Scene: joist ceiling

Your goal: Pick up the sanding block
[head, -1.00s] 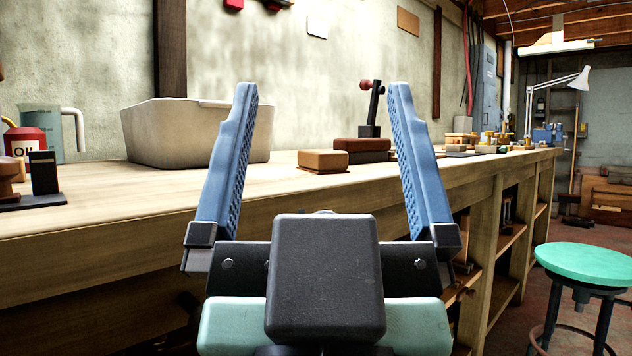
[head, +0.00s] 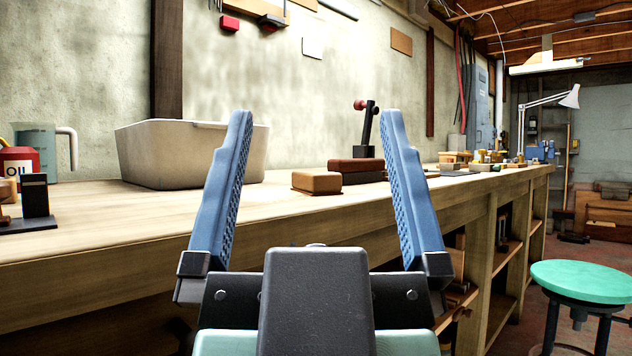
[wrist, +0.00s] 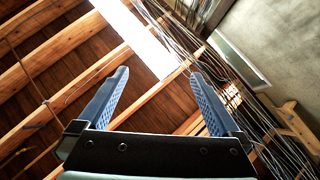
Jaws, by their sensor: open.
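The wrist view shows the open fingers (wrist: 157,72) against the ceiling, with no block in sight.
A dark reddish-brown block (head: 358,166) with a black upright stand (head: 368,130) is just behind. A green stool (head: 585,277) stands right.

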